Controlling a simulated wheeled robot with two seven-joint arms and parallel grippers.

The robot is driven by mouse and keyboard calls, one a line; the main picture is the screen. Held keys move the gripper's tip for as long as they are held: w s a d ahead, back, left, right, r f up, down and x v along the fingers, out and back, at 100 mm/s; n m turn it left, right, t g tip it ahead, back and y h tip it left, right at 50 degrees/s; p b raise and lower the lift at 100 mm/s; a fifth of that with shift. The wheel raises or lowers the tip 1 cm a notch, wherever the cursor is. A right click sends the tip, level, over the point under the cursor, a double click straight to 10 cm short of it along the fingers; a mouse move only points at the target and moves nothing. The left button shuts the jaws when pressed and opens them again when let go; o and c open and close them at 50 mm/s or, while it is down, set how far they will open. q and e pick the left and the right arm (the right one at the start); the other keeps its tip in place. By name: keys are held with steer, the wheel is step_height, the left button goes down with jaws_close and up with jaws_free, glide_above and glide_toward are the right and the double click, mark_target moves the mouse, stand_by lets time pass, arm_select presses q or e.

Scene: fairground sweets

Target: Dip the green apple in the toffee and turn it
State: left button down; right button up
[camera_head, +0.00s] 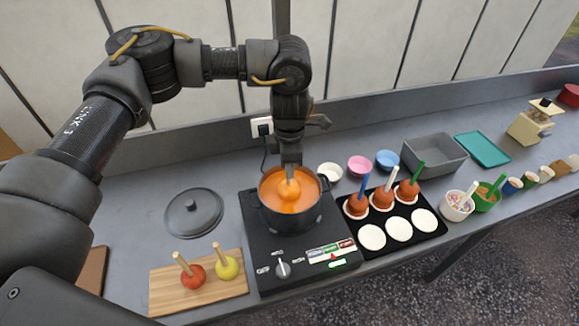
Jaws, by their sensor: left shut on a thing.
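My left gripper (291,165) reaches straight down over the dark pot (254,196) and is shut on a short stick. Below the stick an apple (289,189) sits partly sunk in the orange toffee (271,186). The apple looks orange all over, so its own colour cannot be told. The pot stands on the black hotplate (251,243). No plainly green apple shows; a red apple (192,276) and a yellow apple (227,268), both on sticks, rest on the wooden board (168,292). My right gripper is not in view.
A pot lid (194,212) lies left of the pot. Right of it, a black tray (439,228) holds several coated apples on coloured sticks and white discs. Behind are small bowls (359,165), a grey bin (434,158) and a teal tray (482,149).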

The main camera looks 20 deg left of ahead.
arm_select(q)
steer(key=shift+r+p, duration=1.45)
steer(key=shift+r, duration=0.75)
step_height(320, 180, up, 4)
steer(key=p, duration=0.3)
steer(key=shift+r, duration=0.1)
steer(key=shift+r+p, duration=0.45)
steer(key=shift+r, duration=0.35)
steer(key=shift+f, duration=0.1)
